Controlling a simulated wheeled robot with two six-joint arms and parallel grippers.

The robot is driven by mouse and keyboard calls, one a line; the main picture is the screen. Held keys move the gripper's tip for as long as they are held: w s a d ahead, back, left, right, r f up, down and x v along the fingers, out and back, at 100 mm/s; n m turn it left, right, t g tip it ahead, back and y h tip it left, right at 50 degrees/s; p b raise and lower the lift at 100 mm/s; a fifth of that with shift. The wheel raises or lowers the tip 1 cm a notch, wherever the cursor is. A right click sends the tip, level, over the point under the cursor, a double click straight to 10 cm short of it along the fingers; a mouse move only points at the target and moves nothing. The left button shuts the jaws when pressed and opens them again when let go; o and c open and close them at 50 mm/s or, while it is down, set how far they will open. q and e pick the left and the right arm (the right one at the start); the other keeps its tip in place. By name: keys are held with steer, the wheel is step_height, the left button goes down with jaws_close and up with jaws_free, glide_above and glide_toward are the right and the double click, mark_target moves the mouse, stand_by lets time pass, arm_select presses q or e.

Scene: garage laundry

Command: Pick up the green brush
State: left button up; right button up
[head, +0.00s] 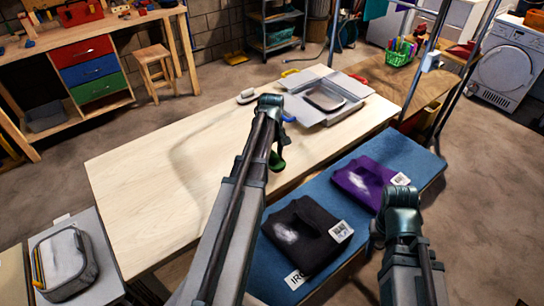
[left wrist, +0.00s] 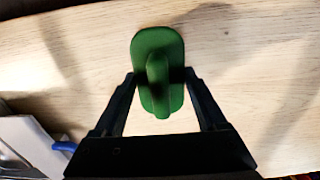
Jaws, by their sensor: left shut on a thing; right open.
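The green brush (head: 277,161) shows just below my left gripper (head: 281,141) in the head view, partly hidden by the gripper. In the left wrist view the green brush (left wrist: 157,60) has a rounded flat body and a raised handle between the two fingers of my left gripper (left wrist: 162,88).
A grey open box (head: 362,90) stands on the wooden table (head: 140,180), with a small blue item (head: 289,119) and a pale brush (head: 246,96) near it. Dark (head: 290,250) and purple (head: 352,183) folded clothes lie on the blue surface (head: 415,160). The table's left part is clear.

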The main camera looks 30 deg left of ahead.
mark_target(273, 152)
arm_select(q)
step_height(273, 152, up, 8)
steer(key=p, duration=0.6)
steer(key=shift+f, duration=0.2)
steer(key=o, duration=0.9)
steer(key=c, duration=0.6)
steer(key=shift+c, duration=0.2)
steer(key=shift+d+f, duration=0.1)
